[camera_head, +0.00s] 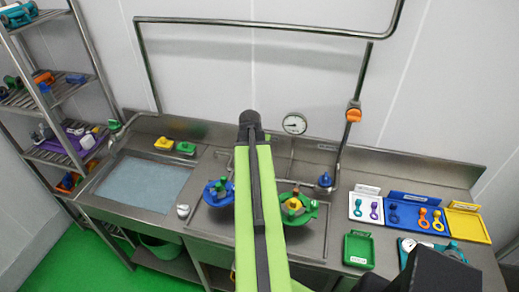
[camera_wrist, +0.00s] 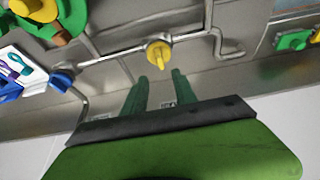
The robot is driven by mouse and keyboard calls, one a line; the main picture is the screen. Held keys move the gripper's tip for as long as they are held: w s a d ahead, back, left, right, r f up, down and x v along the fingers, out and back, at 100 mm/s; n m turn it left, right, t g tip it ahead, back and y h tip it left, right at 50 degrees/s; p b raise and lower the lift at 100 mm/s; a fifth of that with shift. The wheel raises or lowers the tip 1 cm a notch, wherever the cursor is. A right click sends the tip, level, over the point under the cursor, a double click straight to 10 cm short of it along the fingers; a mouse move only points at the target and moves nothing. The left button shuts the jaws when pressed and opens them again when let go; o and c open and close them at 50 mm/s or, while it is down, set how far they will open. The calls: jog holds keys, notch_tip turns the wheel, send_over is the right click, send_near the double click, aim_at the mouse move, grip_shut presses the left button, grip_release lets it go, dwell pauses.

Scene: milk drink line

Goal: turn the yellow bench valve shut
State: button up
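The yellow bench valve (camera_wrist: 158,52) sits on a grey pipe in the wrist view. It has a round body and a handle pointing down the picture, toward my fingers. My gripper (camera_wrist: 159,76) has two green fingers, set apart with nothing between them. The fingertips lie just below the handle in the picture, one to each side of its line. I see no clear contact, and the depth gap is hard to judge. In the head view my green arm stands in front of the bench middle, and I cannot make out the yellow valve or the fingers there.
A green fixture (camera_head: 298,210) and a blue one (camera_head: 217,192) stand in the basin beside my arm. A blue knob (camera_head: 325,181) sits on the right pipe. An orange valve (camera_head: 353,112) is on the wall pipe. A gauge (camera_head: 294,123) and trays (camera_head: 407,228) are to the right.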

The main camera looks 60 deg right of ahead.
jog(key=p+v, duration=0.4)
jog(key=v, duration=0.2)
jog(key=shift+a, duration=0.1)
jog(key=w+a+f+n+t+y+b, duration=0.1)
jog(key=w+a+f+n+b, duration=0.3)
jog(key=w+a, duration=0.8)
jog(key=w+a+f+n+t+y+b, duration=0.1)
jog(key=w+a+f+n+b, duration=0.2)
jog(key=w+a+f+b, duration=0.85)
jog(key=s+a+n+g+y, duration=0.1)
jog(key=s+a+n, duration=0.2)
jog(key=a, duration=1.1)
jog(key=s+a+f+n+g+y, duration=0.1)
jog(key=s+a+n+g, duration=0.1)
jog(key=a, duration=1.1)
jog(key=s+n, duration=0.1)
jog(key=n, duration=0.1)
jog(key=shift+a+n, duration=0.3)
jog(key=shift+a, duration=0.1)
